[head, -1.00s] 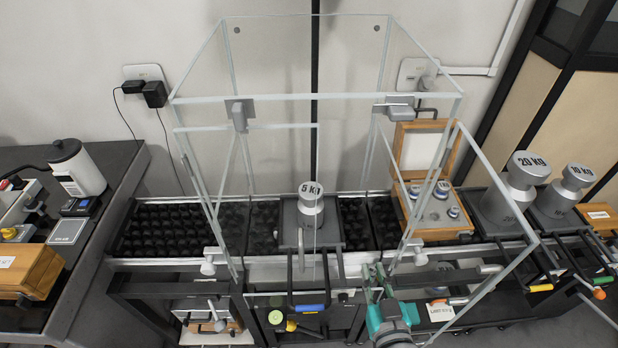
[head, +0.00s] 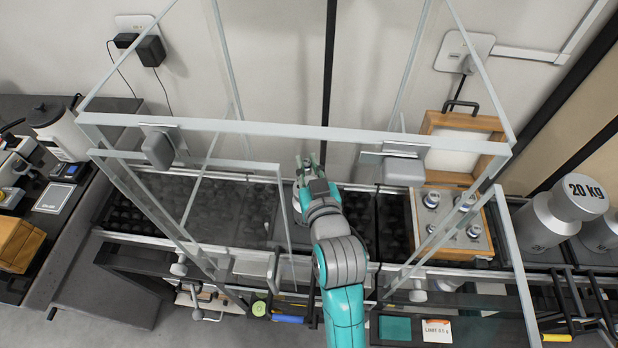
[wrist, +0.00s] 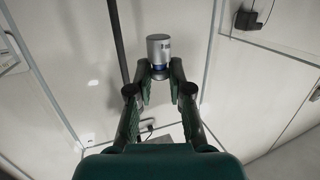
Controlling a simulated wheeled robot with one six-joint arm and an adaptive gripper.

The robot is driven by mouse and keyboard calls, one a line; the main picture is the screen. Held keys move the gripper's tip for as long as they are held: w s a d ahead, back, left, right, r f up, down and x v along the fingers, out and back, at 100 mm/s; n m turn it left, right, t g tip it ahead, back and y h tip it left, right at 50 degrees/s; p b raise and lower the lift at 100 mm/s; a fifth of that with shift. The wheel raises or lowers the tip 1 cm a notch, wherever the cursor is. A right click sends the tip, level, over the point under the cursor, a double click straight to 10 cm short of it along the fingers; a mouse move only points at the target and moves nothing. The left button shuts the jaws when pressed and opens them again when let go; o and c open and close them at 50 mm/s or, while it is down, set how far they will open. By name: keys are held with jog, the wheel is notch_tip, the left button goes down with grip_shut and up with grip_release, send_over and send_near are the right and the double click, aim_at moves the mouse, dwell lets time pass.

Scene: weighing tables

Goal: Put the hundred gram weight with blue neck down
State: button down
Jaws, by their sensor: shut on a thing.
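In the wrist view, the hundred gram weight with blue neck (wrist: 158,50) is a small silver cylinder, upright, with a blue band below its body. My gripper (wrist: 159,78) is shut on it at the neck. In the head view, my gripper (head: 308,163) is inside the glass enclosure, above the middle of the bench. The held weight is too small and covered to make out there. The place beneath it, where the 5 kg weight and its platform stood in the earlier view, is mostly hidden by my arm.
A glass enclosure (head: 290,128) with clear panels surrounds my arm. An open wooden box (head: 478,262) with several small silver weights stands at the right. The 20 kg weight (head: 548,222) is beyond it. Dark bumpy mats (head: 235,215) cover the bench at left.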

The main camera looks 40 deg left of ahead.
jog(key=shift+d+f, duration=0.1)
jog(key=shift+f, duration=2.8)
jog(key=shift+f, duration=0.15)
jog(key=c, duration=1.1)
grip_release()
jog(key=v, duration=1.2)
